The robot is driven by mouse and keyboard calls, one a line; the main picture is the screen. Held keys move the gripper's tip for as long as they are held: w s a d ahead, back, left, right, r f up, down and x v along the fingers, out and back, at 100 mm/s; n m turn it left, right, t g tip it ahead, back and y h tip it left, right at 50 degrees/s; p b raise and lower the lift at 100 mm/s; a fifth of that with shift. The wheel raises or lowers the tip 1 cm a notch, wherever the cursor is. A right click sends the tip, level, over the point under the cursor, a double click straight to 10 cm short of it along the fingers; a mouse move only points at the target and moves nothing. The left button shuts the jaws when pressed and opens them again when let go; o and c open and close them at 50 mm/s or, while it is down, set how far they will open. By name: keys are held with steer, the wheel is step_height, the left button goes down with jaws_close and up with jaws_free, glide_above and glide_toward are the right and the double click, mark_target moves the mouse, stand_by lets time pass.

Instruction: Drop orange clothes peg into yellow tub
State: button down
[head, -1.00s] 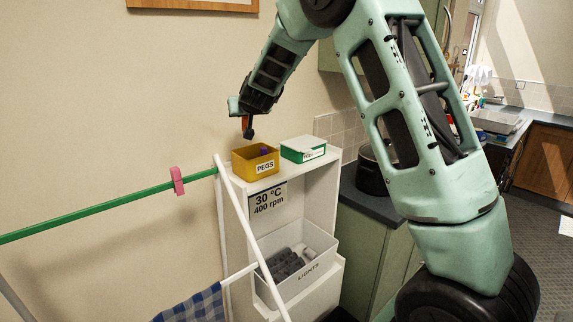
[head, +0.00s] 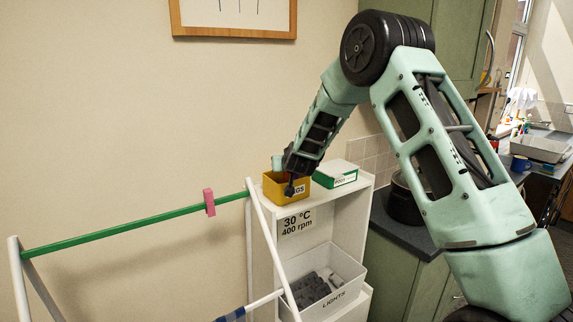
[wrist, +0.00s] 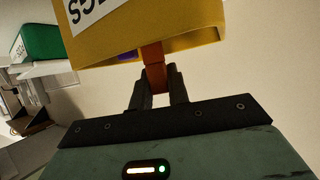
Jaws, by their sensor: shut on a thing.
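The orange clothes peg (wrist: 154,76) is between the fingers of my gripper (wrist: 156,92) in the wrist view, its far end at the open rim of the yellow tub (wrist: 165,25). I cannot tell how far the peg reaches inside. In the head view the tub (head: 272,186), labelled PEGS, stands on top of a white shelf unit. My gripper (head: 292,178) is low over the tub there and covers part of its label; the peg cannot be made out. A bit of a purple thing (wrist: 128,56) shows inside the tub.
A green and white box (head: 336,174) stands right of the tub on the white shelf unit (head: 325,222). A white LIGHTS bin (head: 342,301) sits below. A drying rack with a green rail (head: 130,227) and a pink peg (head: 209,202) is to the left.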

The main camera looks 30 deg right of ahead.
steer(key=shift+f+b, duration=0.55)
steer(key=shift+f, duration=0.1)
steer(key=c, duration=1.3)
jaws_free()
steer(key=shift+c, duration=0.2)
steer(key=shift+r, duration=0.35)
steer(key=b+v, duration=0.2)
steer(key=v, duration=1)
steer(key=shift+r+b, duration=0.3)
